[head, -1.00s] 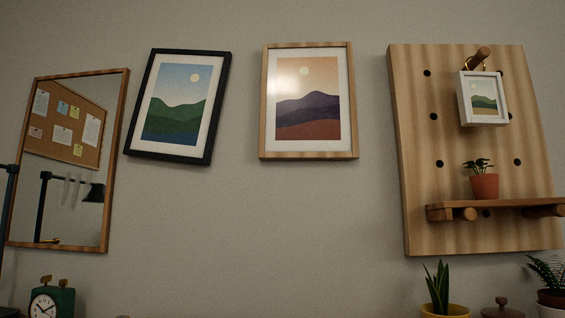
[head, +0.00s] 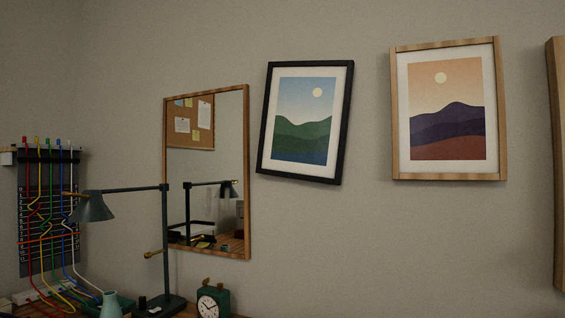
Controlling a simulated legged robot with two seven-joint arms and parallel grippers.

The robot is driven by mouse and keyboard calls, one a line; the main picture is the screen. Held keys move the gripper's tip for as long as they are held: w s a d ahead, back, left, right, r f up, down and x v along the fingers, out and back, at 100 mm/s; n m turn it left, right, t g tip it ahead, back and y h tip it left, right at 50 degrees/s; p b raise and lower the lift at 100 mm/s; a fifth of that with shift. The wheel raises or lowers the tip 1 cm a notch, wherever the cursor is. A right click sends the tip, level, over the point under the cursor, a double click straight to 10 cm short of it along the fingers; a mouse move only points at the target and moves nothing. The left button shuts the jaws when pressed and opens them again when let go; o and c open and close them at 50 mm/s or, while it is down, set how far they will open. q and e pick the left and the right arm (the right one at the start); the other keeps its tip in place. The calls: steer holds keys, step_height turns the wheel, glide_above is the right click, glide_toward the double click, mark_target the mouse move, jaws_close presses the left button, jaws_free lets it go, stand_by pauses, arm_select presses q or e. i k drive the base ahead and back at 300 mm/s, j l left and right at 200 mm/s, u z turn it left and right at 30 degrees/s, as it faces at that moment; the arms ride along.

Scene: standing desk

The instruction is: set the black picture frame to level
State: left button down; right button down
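The black picture frame (head: 342,125) hangs on the wall near the middle of the head view. It holds a white-bordered print of green hills under a blue sky with a pale sun. It is tilted: its bottom edge slopes down to the right and its sides lean, with the top shifted to the right. Nothing touches it. Neither of my grippers shows in the head view.
A wood frame (head: 395,125) with an orange landscape hangs to its right, a wood-framed mirror (head: 247,180) to its left. Below left stand a dark desk lamp (head: 166,240) and a green clock (head: 212,301). A rack with coloured cables (head: 48,210) is at far left.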

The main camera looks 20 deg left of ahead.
mark_target(305, 122)
steer(key=j, duration=1.35)
steer(key=i+j, duration=0.15)
